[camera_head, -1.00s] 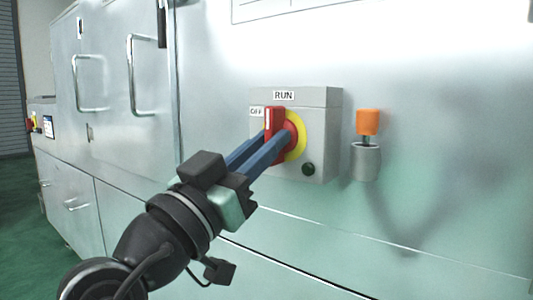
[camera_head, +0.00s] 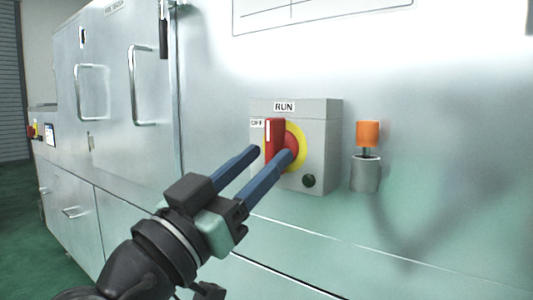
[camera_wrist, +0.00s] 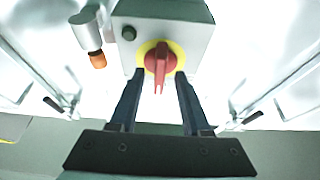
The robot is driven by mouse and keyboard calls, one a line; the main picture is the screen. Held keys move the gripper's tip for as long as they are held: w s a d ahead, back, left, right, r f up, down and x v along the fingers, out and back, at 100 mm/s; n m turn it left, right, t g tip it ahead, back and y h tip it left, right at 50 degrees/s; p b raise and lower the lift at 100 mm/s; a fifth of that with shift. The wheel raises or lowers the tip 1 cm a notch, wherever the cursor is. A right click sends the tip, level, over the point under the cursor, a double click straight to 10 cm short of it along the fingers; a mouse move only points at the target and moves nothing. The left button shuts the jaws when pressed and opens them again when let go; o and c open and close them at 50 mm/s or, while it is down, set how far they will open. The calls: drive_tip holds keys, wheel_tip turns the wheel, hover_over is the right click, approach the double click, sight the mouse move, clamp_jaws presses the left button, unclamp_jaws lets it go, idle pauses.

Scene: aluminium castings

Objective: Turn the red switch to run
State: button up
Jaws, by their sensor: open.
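The red switch (camera_head: 275,135) sits on a yellow disc (camera_head: 300,145) on a grey box (camera_head: 322,150). Its handle stands upright in the head view, white line at its upper end, under the RUN label (camera_head: 284,106); the OFF label (camera_head: 257,123) is at upper left. In the wrist view, which looks upside down, the red handle (camera_wrist: 158,68) points down the picture. My gripper (camera_head: 271,154) is open, its blue fingers spread either side of the handle with visible gaps. One finger hides part of the handle's lower end and disc. How deep the tips reach is unclear.
A dark round button (camera_head: 309,181) is low on the box. An orange-topped metal cylinder (camera_head: 366,160) stands out from the panel to the right. Cabinet doors with bar handles (camera_head: 136,88) are at left. The space in front of the panel at right is clear.

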drive_tip(key=p+v, duration=0.1)
drive_tip(key=v, duration=1)
drive_tip(key=shift+s, duration=0.1)
drive_tip(key=w+d+r+n+t+y+p, duration=0.1)
drive_tip(key=d+r+n+t+y+p, duration=0.15)
drive_tip(key=r, duration=0.25)
drive_tip(key=w+d+r+n+t+y+p, duration=0.1)
drive_tip(key=w+d+r+t+y+p, duration=0.1)
drive_tip(key=r+y+p, duration=0.3)
drive_tip(key=s+d+r+n+t+y+p, duration=0.1)
drive_tip(key=s+r+n+t+y, duration=0.2)
drive_tip(key=r, duration=0.4)
drive_tip(key=s+d+r+n+t+y+p, duration=0.1)
drive_tip(key=s+d+r+t+y+p, duration=0.15)
drive_tip(key=s+r, duration=0.35)
wheel_tip(320, 180, up, 37)
drive_tip(key=w+a+p, duration=0.1)
drive_tip(key=p, duration=3.4)
drive_tip(key=shift+w+g+p, duration=0.15)
drive_tip(key=shift+g+p, duration=0.15)
drive_tip(key=shift+g, duration=0.1)
drive_tip(key=shift+r, duration=0.1)
